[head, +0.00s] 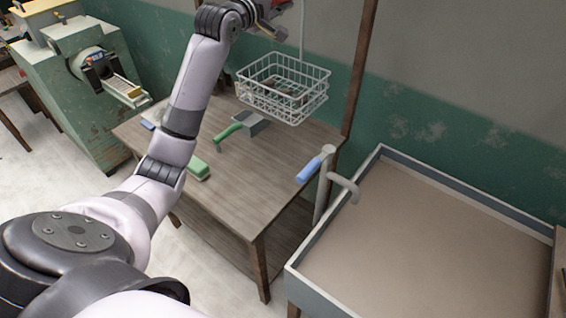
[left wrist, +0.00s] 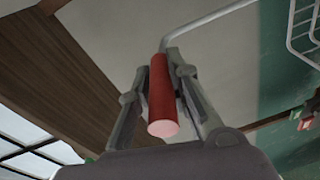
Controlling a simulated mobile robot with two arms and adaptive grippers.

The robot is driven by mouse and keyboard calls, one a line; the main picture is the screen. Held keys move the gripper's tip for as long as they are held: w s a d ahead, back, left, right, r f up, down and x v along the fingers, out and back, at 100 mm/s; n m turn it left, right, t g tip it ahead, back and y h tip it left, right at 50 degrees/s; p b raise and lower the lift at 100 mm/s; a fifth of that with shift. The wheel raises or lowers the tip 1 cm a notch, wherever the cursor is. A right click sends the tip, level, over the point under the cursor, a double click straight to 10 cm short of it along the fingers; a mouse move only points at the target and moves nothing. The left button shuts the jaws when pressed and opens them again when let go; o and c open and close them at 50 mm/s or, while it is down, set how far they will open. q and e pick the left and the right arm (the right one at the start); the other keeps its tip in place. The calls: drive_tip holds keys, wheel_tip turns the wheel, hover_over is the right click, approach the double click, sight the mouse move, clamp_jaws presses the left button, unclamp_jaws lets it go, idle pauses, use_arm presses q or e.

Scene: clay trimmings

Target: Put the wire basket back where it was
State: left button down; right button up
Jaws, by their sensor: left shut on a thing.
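The wire basket (head: 262,103) is white wire mesh and appears held up above the back of the wooden table. Some brownish bits show inside it. A thin white rod (head: 302,30) rises from it. My left gripper (head: 270,18) is at the top edge of the head view, above the basket. In the left wrist view my left gripper (left wrist: 160,85) is shut on a red cylindrical grip (left wrist: 160,98). The white rod runs from this grip to the basket (left wrist: 292,38) at the upper right, which is partly cut off. My right gripper is not in view.
The wooden table (head: 245,190) carries a green-handled scoop (head: 250,123), a green brush (head: 196,169) and a blue-handled tool (head: 312,168). A wooden post (head: 360,70) stands right of the basket. A large shallow tray (head: 440,245) is at right, a green machine (head: 70,100) at left.

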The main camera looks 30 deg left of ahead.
use_arm(q)
wheel_tip(320, 180, down, 3)
drive_tip(key=b, duration=0.3)
drive_tip(key=p, duration=0.2)
hover_over(282, 88)
drive_tip(key=s+d, duration=0.3)
drive_tip(key=s, duration=0.2)
wheel_tip(282, 88, down, 17)
drive_tip(key=shift+w+f, duration=0.15)
drive_tip(key=shift+f, duration=2)
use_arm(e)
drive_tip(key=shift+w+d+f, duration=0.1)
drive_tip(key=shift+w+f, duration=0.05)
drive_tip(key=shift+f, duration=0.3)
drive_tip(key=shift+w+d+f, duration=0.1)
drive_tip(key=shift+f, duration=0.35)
use_arm(q)
drive_tip(key=c, duration=2)
unclamp_jaws()
drive_tip(key=shift+f, duration=0.2)
drive_tip(key=o, duration=0.5)
drive_tip(key=shift+r, duration=0.1)
